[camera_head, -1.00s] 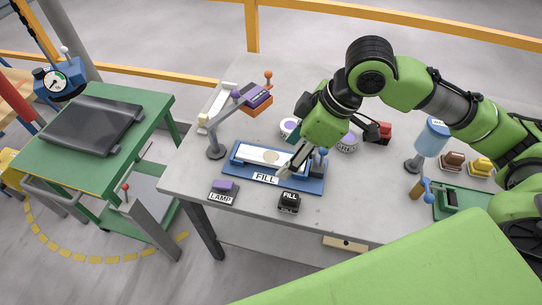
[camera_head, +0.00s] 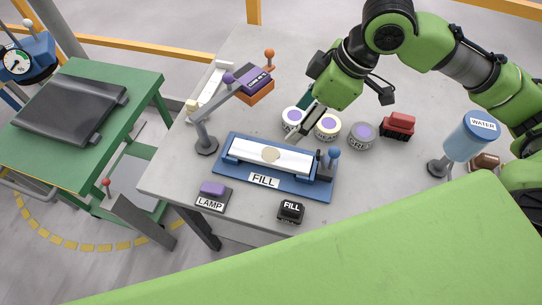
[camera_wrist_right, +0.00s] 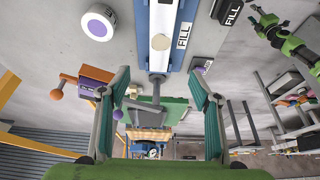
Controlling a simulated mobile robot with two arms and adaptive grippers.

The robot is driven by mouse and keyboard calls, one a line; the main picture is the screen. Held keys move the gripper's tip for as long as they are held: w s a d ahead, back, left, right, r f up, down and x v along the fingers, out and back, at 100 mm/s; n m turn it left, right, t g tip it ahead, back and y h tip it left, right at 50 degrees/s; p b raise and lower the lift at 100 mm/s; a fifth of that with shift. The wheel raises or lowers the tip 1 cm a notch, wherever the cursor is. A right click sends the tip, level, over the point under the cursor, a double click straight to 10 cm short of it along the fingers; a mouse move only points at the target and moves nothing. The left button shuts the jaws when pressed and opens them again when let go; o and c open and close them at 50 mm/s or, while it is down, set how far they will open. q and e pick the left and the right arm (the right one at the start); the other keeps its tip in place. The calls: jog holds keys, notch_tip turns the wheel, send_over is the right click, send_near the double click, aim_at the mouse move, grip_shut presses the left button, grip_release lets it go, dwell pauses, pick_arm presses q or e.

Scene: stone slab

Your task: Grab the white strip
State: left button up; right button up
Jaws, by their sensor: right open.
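A long white strip (camera_head: 255,152) with a round beige disc on it lies in the blue fixture (camera_head: 235,182) labelled FILL. It also shows at the top of the right wrist view (camera_wrist_right: 162,22). My right gripper (camera_head: 299,128) is above the fixture's far right part, its fingers pointing down and left; I cannot tell the exact gap. In the right wrist view it (camera_wrist_right: 160,80) is open, with nothing between its fingers. A green arm with a dark end (camera_wrist_right: 265,20), likely my left, shows small there; its jaws are unclear.
Round tubs (camera_head: 362,134) with purple centres stand behind the fixture. A lamp post (camera_head: 206,143) stands left, a black FILL button (camera_head: 291,211) in front. A blue WATER container (camera_head: 470,138) and a red block (camera_head: 398,124) are right. A pale bar (camera_head: 213,92) lies back left.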

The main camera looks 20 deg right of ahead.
notch_tip(320, 180, down, 4)
jog(key=b, duration=0.3)
send_over(270, 154)
jog(key=s+d, duration=0.2)
jog(key=d, duration=0.1)
notch_tip(270, 154, down, 8)
jog(key=shift+w+r, duration=0.15)
jog(key=shift+r, duration=0.05)
jog(key=x, duration=0.2)
jog(key=a+p+x, duration=0.1)
jog(key=x, duration=0.1)
jog(key=shift+w+a+f, duration=0.1)
jog(key=shift+w+f, duration=0.1)
jog(key=shift+f, duration=0.25)
pick_arm(q)
notch_tip(270, 154, down, 3)
jog(key=shift+w+a+r, duration=0.15)
pick_arm(e)
jog(key=shift+r, duration=0.1)
jog(key=c, duration=1.6)
